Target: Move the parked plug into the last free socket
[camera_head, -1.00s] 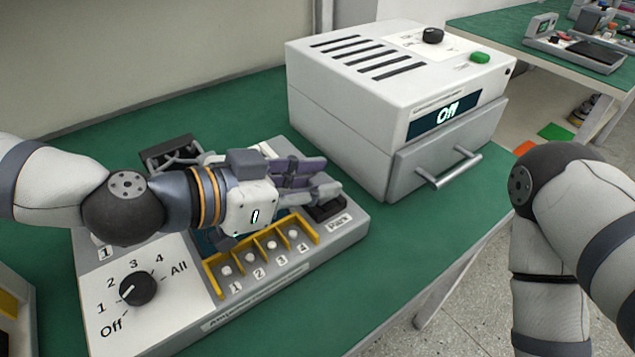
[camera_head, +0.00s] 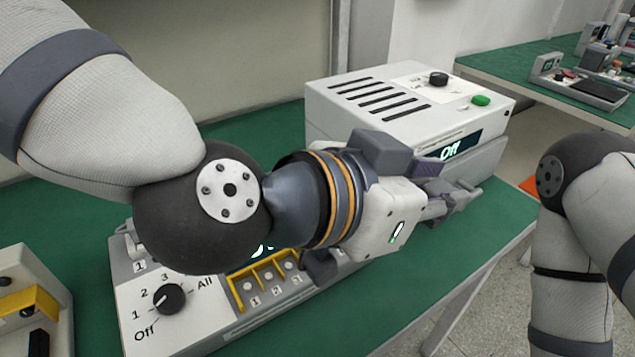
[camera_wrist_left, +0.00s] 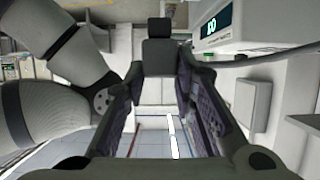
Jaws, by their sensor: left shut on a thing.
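My left gripper (camera_head: 447,203) is shut and held raised in front of the white box, to the right of the control board. In the left wrist view its fingers (camera_wrist_left: 158,75) close around a dark grey block (camera_wrist_left: 157,52), which looks like the plug. The control board (camera_head: 128,312) lies on the green table below my left arm. Its dial (camera_head: 168,299) and yellow numbered slots (camera_head: 240,292) show. My left arm covers the board's back and right parts, so the sockets and park spot are mostly hidden. My right gripper is out of view.
The white box (camera_head: 330,115) with an "Off" display and front handle stands close behind my left gripper. Another device (camera_head: 35,300) sits at the left edge. Bare green table (camera_head: 415,290) lies in front of the board's right end. A second table stands at the back right.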

